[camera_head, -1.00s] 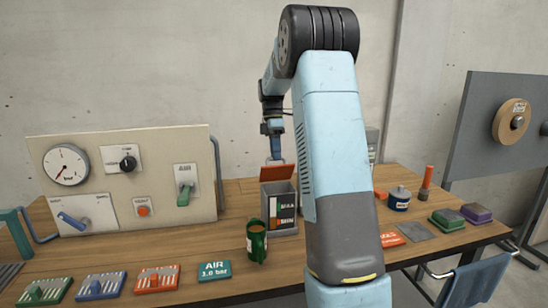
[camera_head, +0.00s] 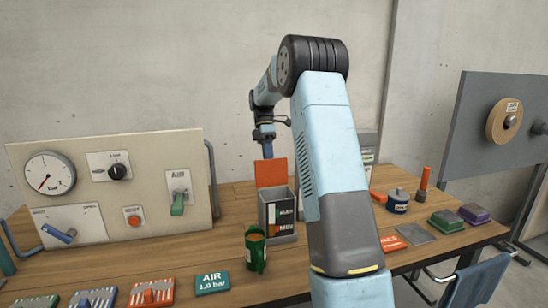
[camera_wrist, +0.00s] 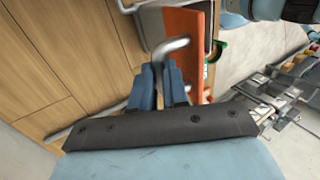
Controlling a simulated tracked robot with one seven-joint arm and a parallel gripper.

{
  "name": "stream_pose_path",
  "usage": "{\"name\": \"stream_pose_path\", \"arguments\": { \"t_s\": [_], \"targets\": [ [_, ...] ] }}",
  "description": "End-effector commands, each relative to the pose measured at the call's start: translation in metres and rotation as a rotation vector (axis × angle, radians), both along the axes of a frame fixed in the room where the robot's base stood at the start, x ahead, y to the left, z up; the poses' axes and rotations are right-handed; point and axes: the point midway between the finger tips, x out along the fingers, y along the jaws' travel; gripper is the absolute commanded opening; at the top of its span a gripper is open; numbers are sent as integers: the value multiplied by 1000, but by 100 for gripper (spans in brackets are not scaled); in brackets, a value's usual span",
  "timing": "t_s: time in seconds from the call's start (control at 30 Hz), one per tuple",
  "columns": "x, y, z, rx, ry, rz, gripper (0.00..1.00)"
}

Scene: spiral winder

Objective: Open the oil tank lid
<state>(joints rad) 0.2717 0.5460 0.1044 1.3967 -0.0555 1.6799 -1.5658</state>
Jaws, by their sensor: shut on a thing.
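The oil tank (camera_head: 281,231) is a grey box with MAX and MIN marks, standing on the table left of my arm. Its orange lid (camera_head: 271,173) is raised about upright at the back of the open box. My gripper (camera_head: 267,154) is at the upper edge of the lid, partly hidden behind it. In the wrist view my gripper (camera_wrist: 161,68) has its blue fingers shut on the lid's grey bent handle (camera_wrist: 172,45). The orange lid (camera_wrist: 196,60) lies just right of the fingers there.
A green jug (camera_head: 254,250) stands right before the tank. A panel (camera_head: 145,140) with gauge and switches stands to the left. A blue pot (camera_head: 398,201) stands right of my arm.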

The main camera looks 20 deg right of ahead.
Motion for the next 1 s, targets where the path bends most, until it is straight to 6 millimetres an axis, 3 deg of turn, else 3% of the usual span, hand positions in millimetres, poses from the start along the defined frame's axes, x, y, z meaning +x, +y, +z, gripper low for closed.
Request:
{"name": "stream_pose_path", "arguments": {
  "t_s": [0.43,0.47,0.7,1.0],
  "targets": [
    [2,5,0,1,7,9,0],
    [2,5,0,2,7,10,17],
    [2,5,1,1,6,9,40],
    [2,5,2,1,5,9,40]
  ]
}}
